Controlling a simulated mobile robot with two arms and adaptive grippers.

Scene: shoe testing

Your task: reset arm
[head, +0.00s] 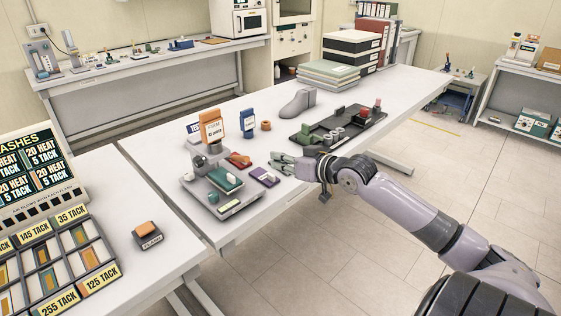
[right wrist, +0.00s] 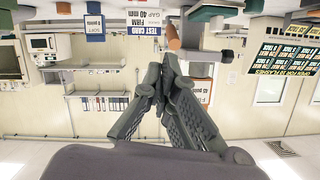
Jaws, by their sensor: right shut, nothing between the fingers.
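My right arm (head: 410,210) reaches in from the lower right in the head view. My right gripper (head: 282,162) is shut and empty, near the front edge of the white table (head: 150,150), between the small purple-topped block and the black tray. In the right wrist view, the shut fingers (right wrist: 160,72) show in the middle, with the scene upside down. I see nothing held between them. My left gripper is not in view.
A purple-topped block (head: 264,176) and a grey tester (head: 210,185) with a green pad lie left of the gripper. A black tray (head: 345,128) of small parts lies to its right. A grey shoe form (head: 298,103) stands behind. The floor (head: 420,270) in front is clear.

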